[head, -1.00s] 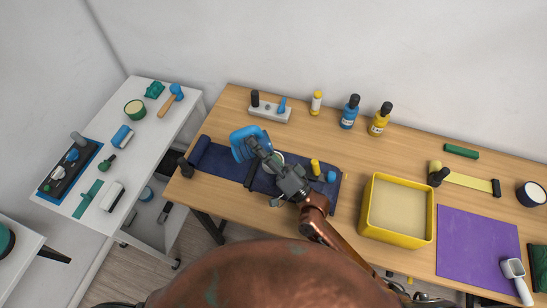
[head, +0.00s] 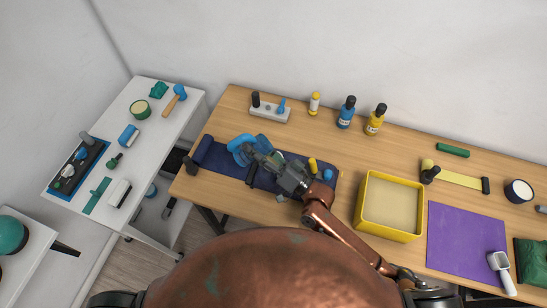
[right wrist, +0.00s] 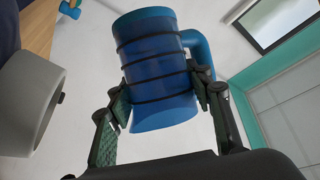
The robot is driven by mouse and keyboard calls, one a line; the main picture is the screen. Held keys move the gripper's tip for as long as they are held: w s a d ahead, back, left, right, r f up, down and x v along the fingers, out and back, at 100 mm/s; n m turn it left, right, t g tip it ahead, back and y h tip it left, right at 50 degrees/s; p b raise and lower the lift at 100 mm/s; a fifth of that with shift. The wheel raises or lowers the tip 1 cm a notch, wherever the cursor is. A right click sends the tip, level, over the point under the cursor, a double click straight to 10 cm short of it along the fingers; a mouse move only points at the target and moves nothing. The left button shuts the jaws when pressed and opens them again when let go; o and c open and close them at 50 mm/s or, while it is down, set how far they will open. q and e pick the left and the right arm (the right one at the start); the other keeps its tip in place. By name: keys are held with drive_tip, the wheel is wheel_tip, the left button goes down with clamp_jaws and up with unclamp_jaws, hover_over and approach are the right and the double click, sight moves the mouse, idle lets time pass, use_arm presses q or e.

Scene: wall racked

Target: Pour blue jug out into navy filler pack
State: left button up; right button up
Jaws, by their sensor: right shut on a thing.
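The blue jug (head: 240,146) is in my right gripper (head: 259,155), over the left part of the navy mat. In the right wrist view, the jug (right wrist: 155,60) has dark bands around it and a handle on the right, with a finger on each side. I cannot tell its exact tilt or whether anything is in it. A long navy mat (head: 225,163) with a rolled left end lies on the wooden table, partly hidden by my right gripper and arm. I cannot make out for sure which navy thing is the filler pack. My left gripper is not in view.
A yellow bin (head: 361,213) stands right of my arm, beside a purple mat (head: 462,240). A blue bottle (head: 346,115) and a yellow bottle (head: 375,121) stand at the back. A white table (head: 150,150) with several tools is on the left.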

sight(255, 138)
drive_tip(key=c, duration=0.6)
wheel_tip(255, 138, up, 7)
drive_tip(key=p, duration=0.6)
drive_tip(key=shift+r+p, duration=0.15)
drive_tip(key=shift+p, duration=0.2)
drive_tip(key=shift+n+g+h+p, duration=0.95)
drive_tip(key=shift+n+p, duration=0.75)
drive_tip(key=shift+p, duration=2.6)
drive_tip(key=shift+n+g+h+p, duration=0.65)
drive_tip(key=shift+n+h+p, duration=0.95)
drive_tip(key=shift+p, duration=4.15)
drive_tip(key=shift+n+h, duration=0.25)
drive_tip(key=shift+n, duration=0.05)
drive_tip(key=shift+h, duration=0.3)
